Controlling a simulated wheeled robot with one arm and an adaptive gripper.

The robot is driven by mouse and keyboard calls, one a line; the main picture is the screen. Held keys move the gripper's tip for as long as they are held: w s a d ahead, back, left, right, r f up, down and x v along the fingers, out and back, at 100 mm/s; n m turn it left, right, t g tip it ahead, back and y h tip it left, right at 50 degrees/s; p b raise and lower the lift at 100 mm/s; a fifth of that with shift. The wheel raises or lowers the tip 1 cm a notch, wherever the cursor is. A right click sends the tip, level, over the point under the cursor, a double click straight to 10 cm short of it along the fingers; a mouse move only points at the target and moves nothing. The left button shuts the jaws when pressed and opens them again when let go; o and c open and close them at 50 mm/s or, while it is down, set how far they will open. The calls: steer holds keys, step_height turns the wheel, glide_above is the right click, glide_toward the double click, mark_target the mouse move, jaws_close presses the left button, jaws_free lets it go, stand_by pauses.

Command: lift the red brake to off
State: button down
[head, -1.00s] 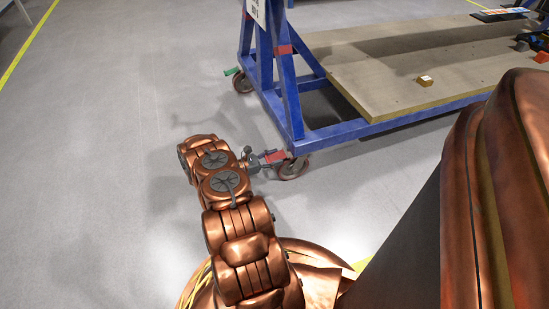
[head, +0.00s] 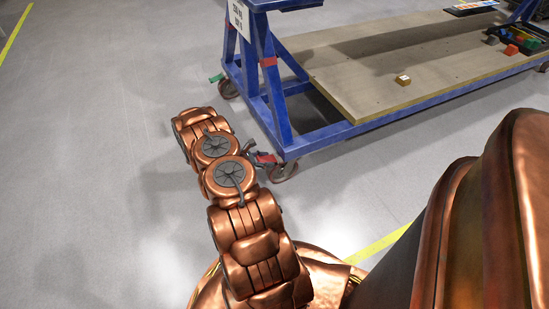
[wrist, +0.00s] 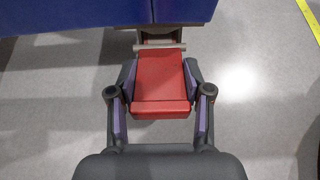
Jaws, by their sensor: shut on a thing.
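The red brake (wrist: 160,85) is a flat pedal with a raised front lip, on the caster at the near corner of the blue jig frame (head: 285,143). It also shows small in the head view (head: 265,158), just left of the caster wheel (head: 284,172). My gripper (wrist: 161,84) is shut on the brake, with one purple-padded finger against each side. In the head view my gripper (head: 255,152) is small and partly hidden behind my copper arm. Whether the pedal is raised or lowered is hard to tell.
A green brake (head: 216,78) sits on another caster at the left. The jig carries a wooden deck (head: 370,70) with a small block (head: 403,79) on it. Open grey floor lies left and in front.

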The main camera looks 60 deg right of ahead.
stand_by(0.4)
steer(key=shift+c, duration=2.4)
jaws_free()
steer(key=v, duration=1.2)
steer(key=shift+s+r, duration=0.1)
steer(key=shift+s, duration=0.05)
